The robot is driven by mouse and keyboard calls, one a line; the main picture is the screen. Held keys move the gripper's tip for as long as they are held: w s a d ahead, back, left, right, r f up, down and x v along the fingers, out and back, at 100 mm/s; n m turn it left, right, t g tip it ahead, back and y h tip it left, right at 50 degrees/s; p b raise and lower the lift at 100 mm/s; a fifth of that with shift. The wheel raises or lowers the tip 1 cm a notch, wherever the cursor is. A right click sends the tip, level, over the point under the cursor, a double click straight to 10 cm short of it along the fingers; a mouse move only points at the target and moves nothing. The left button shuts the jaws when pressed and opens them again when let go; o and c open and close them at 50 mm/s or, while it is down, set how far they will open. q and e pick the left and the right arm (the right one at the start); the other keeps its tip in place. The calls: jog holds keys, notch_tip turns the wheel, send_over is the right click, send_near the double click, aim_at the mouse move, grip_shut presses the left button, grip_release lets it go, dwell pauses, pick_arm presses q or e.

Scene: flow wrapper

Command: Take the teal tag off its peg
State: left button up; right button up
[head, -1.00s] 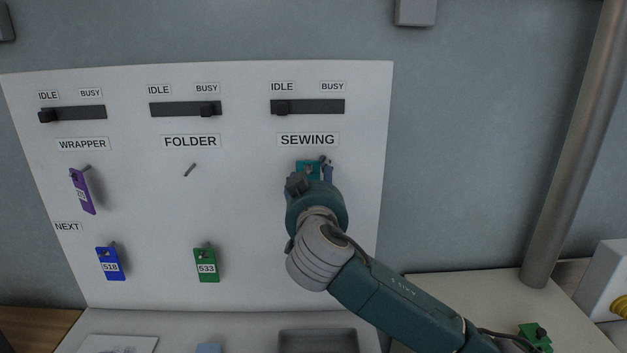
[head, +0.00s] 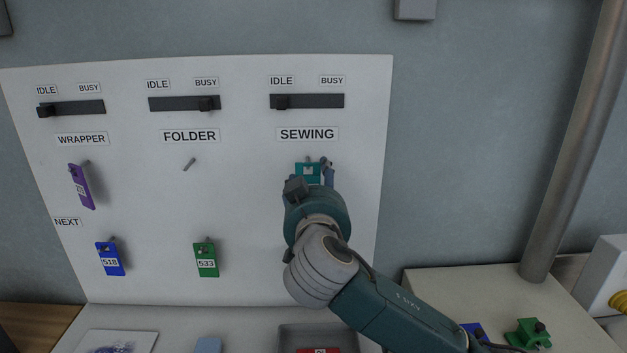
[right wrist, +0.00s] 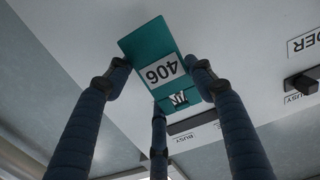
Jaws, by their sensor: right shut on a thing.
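The teal tag (head: 308,172), under the SEWING label, shows above my right gripper (head: 318,178) in the head view. In the right wrist view the tag (right wrist: 150,50) bears the number 406, upside down. My right gripper (right wrist: 163,88) is shut on it, with fingers at both sides and one below. A peg (head: 308,159) shows just above the tag's top edge in the head view. I cannot tell if the peg is fully clear of the tag's hole. My wrist hides the board below the tag. My left gripper is not in view.
The white board holds a purple tag (head: 81,187), a blue tag (head: 110,259) and a green tag (head: 206,260). The FOLDER peg (head: 189,164) is bare. A grey tray (head: 290,337) with something red lies below. A pipe (head: 570,150) stands at right.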

jog(key=shift+s, duration=2.6)
jog(key=shift+f, duration=0.15)
